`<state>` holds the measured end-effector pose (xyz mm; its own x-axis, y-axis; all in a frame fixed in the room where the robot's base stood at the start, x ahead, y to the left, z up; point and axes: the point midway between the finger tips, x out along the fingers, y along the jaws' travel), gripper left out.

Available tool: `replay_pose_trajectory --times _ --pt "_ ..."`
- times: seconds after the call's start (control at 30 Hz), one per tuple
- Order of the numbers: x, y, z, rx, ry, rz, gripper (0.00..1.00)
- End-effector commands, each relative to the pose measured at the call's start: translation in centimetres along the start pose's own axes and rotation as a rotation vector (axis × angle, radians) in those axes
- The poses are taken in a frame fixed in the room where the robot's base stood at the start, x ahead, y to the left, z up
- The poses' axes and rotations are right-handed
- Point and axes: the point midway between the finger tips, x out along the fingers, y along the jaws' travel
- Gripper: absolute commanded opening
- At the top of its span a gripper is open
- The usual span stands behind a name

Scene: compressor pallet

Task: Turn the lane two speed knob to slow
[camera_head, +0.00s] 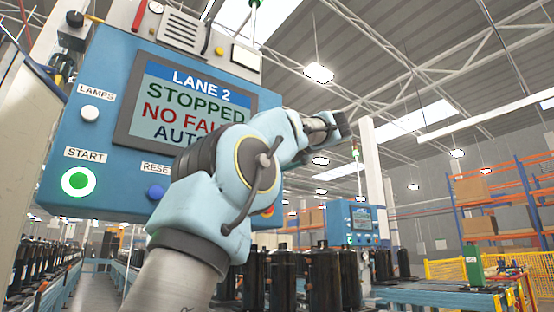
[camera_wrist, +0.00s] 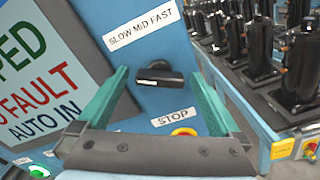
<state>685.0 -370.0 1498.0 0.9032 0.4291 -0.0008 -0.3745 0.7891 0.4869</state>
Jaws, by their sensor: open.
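The lane two panel is blue, with a screen (camera_head: 185,105) reading "LANE 2 STOPPED NO FAULT AUTO IN". The speed knob (camera_wrist: 160,75) is black with a bar handle lying roughly level in the wrist view, below a white label (camera_wrist: 142,27) reading "SLOW MID FAST". Which setting it points to is not clear. My gripper (camera_wrist: 158,74) is open, its green fingers on the left and right of the knob with gaps on both sides. Whether the fingertips reach the knob's depth is hard to tell. In the head view my arm hides the knob and gripper.
A yellow-ringed stop button (camera_wrist: 183,132) sits just below the knob, by the "STOP" label (camera_wrist: 174,116). A green start button (camera_head: 79,182) and blue reset button (camera_head: 156,192) lie under the screen. Black compressors (camera_wrist: 256,50) stand on a conveyor to the right.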

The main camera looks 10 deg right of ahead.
Motion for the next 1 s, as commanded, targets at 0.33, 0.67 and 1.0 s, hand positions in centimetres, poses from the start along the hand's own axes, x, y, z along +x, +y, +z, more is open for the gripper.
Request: replay_pose_trajectory --times 0.33,0.67,1.0 --pt "-5.9 -0.2 -0.1 -0.001 -0.003 -0.006 1.0" --pt "-10.3 -0.1 0.0 0.0 -0.001 -0.003 1.0" --pt "-10.6 0.0 -0.1 0.0 0.001 -0.001 1.0"
